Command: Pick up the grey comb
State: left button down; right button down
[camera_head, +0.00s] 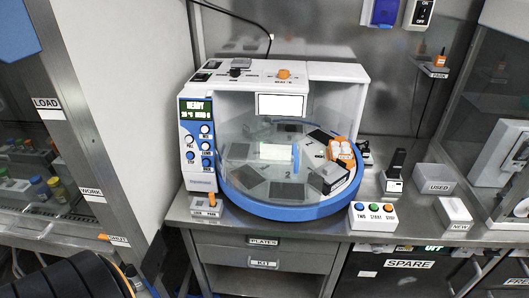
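I cannot pick out a grey comb for certain. A round blue-rimmed turntable (290,213) sits in the open front of a white instrument (340,73) whose display says READY. On its clear deck are dark rectangular areas, a pale block (277,152) near the middle, a dark and white box (328,178) at the right, and an orange and white piece (341,151) behind that box. These are too small to tell whether one is the comb.
Right of the turntable stand a button box (372,217), a dark upright device (395,172), a USED box (434,178) and a NEW box (453,212). Drawers marked PLATES and KIT (262,262) are below. Glass-fronted cabinets flank the bench at left and right.

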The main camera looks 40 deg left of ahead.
aim_at(331, 171)
jog(key=i+l+u, duration=0.2)
jog(key=l, duration=0.25)
jog(key=i+l+u, duration=0.2)
jog(key=i+l, duration=0.2)
jog(key=l, duration=0.1)
